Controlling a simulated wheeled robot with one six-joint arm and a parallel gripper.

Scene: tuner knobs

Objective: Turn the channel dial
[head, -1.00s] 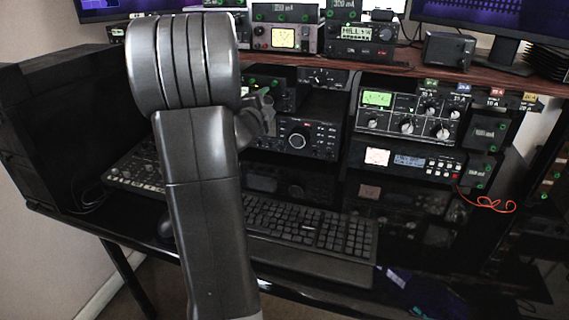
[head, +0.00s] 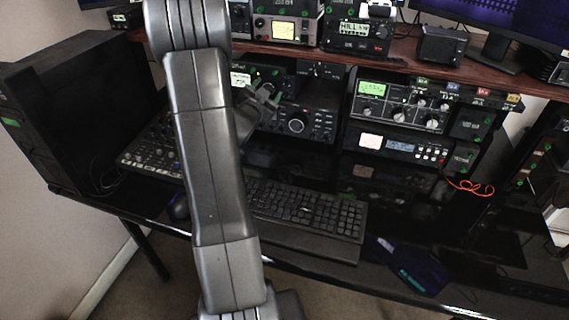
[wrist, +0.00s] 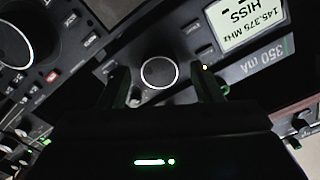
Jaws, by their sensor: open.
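A round grey-rimmed dial (wrist: 159,72) sits on the dark front of a small radio whose lit screen (wrist: 250,22) reads 145.375 MHz and HISS, upside down in the wrist view. My gripper (wrist: 162,84) is open, with one finger on each side of the dial and a visible gap to both. No label on the dial is readable. In the head view my gripper (head: 264,98) is in front of the small radio's screen (head: 240,79), under the shelf. The dial cannot be made out there.
A larger radio with a big tuning knob (head: 297,124) stands just below; that knob also shows in the wrist view (wrist: 12,48). A keyboard (head: 305,208) lies on the desk. Other radios (head: 400,105) stand to the right. The wooden shelf (head: 300,52) runs above.

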